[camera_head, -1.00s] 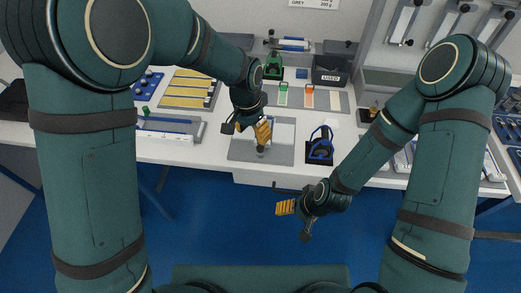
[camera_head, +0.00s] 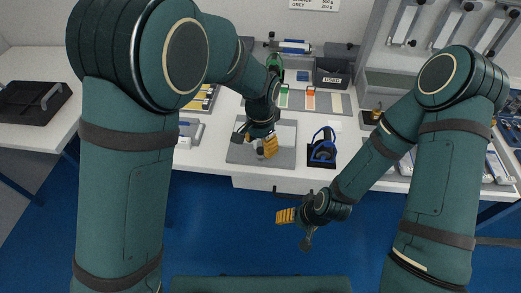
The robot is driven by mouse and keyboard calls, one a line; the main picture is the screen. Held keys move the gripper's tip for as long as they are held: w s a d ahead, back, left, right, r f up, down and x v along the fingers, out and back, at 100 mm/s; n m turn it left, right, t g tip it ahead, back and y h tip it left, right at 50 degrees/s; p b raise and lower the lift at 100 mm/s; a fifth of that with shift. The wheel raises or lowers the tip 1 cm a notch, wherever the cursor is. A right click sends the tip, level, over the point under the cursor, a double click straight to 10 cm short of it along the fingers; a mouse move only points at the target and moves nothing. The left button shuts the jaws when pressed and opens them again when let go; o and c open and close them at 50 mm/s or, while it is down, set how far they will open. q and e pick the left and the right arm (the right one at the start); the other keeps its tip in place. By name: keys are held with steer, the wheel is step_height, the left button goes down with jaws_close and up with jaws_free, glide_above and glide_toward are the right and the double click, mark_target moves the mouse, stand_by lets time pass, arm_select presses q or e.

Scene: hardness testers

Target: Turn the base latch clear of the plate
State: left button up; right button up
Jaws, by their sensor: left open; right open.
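A grey plate (camera_head: 285,158) lies near the front edge of the white table. A lighter grey block (camera_head: 286,133) sits on it, partly covered by my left gripper. My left gripper (camera_head: 258,143) is open and points down over the plate. A small dark knob-like part (camera_head: 260,153) shows between or just behind its fingers; whether they touch it I cannot tell. I cannot make out the base latch clearly; the gripper may hide it. My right gripper (camera_head: 295,226) is open and empty, in front of the table over the blue floor.
A black stand with a blue handle (camera_head: 322,150) is right of the plate. A black tray (camera_head: 38,105) lies on the far left table.

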mark_target(261, 148)
arm_select(q)
steer(key=shift+f, duration=1.2)
steer(key=shift+c, duration=0.3)
jaws_close()
